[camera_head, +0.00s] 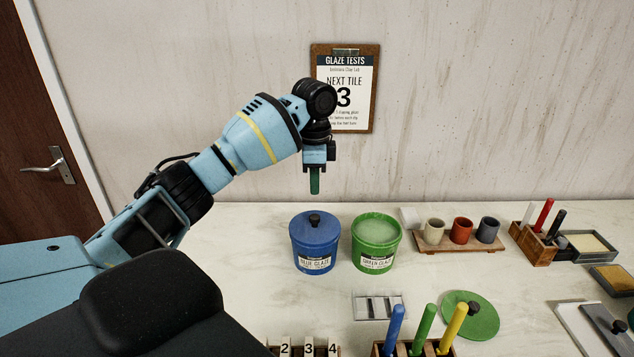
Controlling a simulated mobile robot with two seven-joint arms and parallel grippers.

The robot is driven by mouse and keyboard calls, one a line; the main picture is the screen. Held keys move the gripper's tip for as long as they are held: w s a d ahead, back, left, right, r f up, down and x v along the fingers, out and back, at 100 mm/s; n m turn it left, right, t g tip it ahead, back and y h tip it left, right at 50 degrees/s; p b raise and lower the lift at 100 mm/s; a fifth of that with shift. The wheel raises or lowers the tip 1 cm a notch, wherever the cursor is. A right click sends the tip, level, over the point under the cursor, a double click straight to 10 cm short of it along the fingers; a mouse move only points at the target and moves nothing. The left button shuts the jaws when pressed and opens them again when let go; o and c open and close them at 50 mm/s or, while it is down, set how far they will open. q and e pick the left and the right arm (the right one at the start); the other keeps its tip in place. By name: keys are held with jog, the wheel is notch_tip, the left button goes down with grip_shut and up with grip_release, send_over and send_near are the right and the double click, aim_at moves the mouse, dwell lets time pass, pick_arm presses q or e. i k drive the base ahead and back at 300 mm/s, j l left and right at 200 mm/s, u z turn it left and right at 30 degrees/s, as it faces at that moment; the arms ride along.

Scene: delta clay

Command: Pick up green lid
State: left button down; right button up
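The green lid (485,323) lies flat on the counter at the lower right of the middle, a flat green disc with a dark knob. Its left edge is partly hidden behind the yellow-handled tool. My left gripper (314,172) hangs above and behind the glaze buckets, pointing down, well away to the upper left of the lid. It appears shut on a narrow dark green piece (314,184), seen edge-on. The green glaze bucket (376,249) stands open, showing pale green glaze. My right gripper is not in view.
The lidded blue glaze bucket (315,249) stands left of the green one. A rack (377,306) lies before them. A holder with blue, green and yellow handles (424,330) stands close in front of the lid. Cups on a wooden board (460,246) stand behind.

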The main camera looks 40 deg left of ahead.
aim_at(481, 322)
jog(key=k, duration=1.5)
